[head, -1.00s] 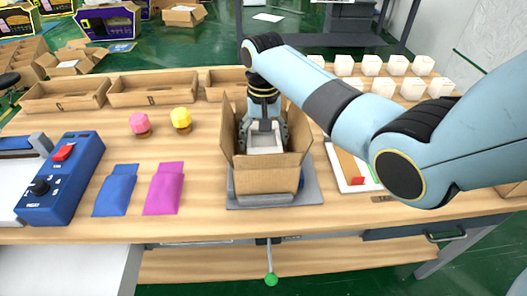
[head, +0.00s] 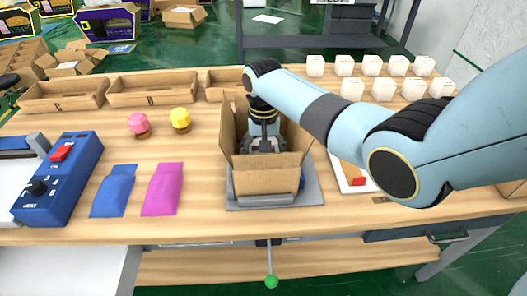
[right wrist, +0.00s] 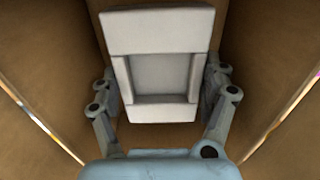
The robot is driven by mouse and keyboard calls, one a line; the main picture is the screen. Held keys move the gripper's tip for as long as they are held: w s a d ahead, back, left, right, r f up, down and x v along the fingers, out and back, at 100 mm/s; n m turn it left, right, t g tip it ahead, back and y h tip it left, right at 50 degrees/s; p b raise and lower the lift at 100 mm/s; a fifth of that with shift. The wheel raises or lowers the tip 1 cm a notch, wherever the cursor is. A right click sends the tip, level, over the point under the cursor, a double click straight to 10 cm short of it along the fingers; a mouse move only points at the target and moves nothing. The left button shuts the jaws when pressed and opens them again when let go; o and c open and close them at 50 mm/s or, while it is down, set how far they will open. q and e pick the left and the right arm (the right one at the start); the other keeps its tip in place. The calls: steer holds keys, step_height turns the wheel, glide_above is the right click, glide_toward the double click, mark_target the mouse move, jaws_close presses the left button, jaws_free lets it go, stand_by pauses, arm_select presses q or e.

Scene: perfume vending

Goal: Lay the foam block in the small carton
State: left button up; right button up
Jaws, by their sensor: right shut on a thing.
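The small carton (head: 266,173) stands open on a grey plate, its flaps up. My right gripper (head: 265,140) reaches down inside it from above. In the right wrist view my right gripper (right wrist: 162,85) is shut on the white foam block (right wrist: 155,32), one finger at each side. The block has a square recess in its middle. The carton's brown inner walls (right wrist: 50,70) surround the block and the fingers. In the head view the block is mostly hidden by the front wall and the gripper; I cannot tell if it touches the floor. My left gripper is not in view.
The grey plate (head: 235,201) lies under the carton. A blue pouch (head: 114,191) and a purple pouch (head: 162,189) lie to its left, near a blue sealing machine (head: 62,178). Pink (head: 138,123) and yellow (head: 180,118) stoppers stand behind. Several white blocks (head: 372,65) stand back right.

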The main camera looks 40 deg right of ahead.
steer(key=o, duration=0.5)
step_height(320, 180, up, 13)
steer(key=p, duration=0.1)
steer(key=shift+r, duration=0.15)
steer(key=shift+p, duration=0.3)
